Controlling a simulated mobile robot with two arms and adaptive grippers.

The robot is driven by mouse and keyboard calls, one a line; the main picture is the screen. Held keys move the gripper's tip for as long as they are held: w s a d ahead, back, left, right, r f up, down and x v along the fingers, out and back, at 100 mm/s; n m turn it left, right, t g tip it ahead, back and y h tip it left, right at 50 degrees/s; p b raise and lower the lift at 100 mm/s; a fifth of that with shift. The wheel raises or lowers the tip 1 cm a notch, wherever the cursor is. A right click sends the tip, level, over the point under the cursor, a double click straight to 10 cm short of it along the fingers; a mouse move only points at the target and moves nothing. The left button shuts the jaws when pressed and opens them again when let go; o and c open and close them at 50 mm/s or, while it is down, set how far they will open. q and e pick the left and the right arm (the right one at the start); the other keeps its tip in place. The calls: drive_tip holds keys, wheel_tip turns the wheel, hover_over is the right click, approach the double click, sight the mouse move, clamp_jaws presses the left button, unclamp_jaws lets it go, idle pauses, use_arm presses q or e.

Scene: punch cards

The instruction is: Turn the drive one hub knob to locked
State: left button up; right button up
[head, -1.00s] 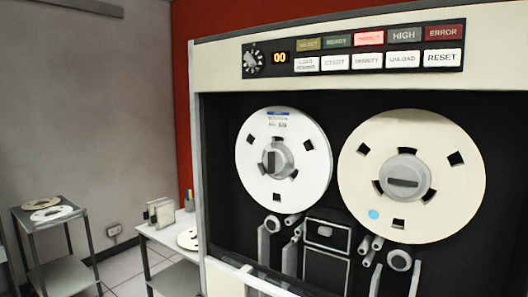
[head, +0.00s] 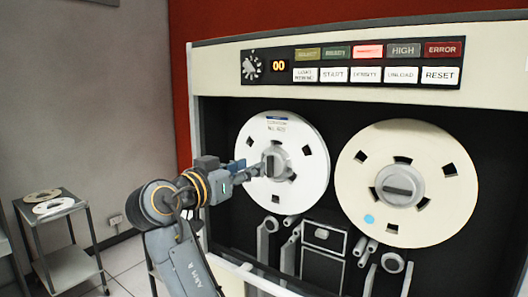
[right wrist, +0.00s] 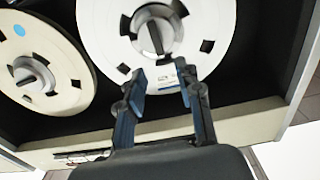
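A tape drive holds two reels. The left white reel (head: 306,150) has a blue-marked label and a grey hub knob (head: 271,165) with its bar near upright, partly behind my gripper. The cream right reel (head: 440,195) has a hub knob (head: 403,188) with its bar near level. My right gripper (head: 258,169) is in front of the left hub, its fingertips overlapping the hub's left edge in the head view. In the right wrist view its fingers (right wrist: 162,74) are spread and empty, with the left reel's knob (right wrist: 155,36) beyond the tips. My left gripper is not visible.
Above the reels is a panel with lit buttons (head: 368,51), a small dial (head: 250,67) and a "00" display. Tape guides (head: 320,237) sit below the reels. A stand with reels (head: 68,270) is at the far left, with open floor beside it.

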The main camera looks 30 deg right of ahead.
sight(268, 159)
drive_tip(key=p+x, duration=0.2)
drive_tip(key=x, duration=0.4)
drive_tip(key=shift+r, duration=0.1)
drive_tip(key=shift+w+d+p, duration=0.2)
drive_tip(key=shift+d+p, duration=0.15)
drive_tip(key=shift+d, duration=0.05)
clamp_jaws()
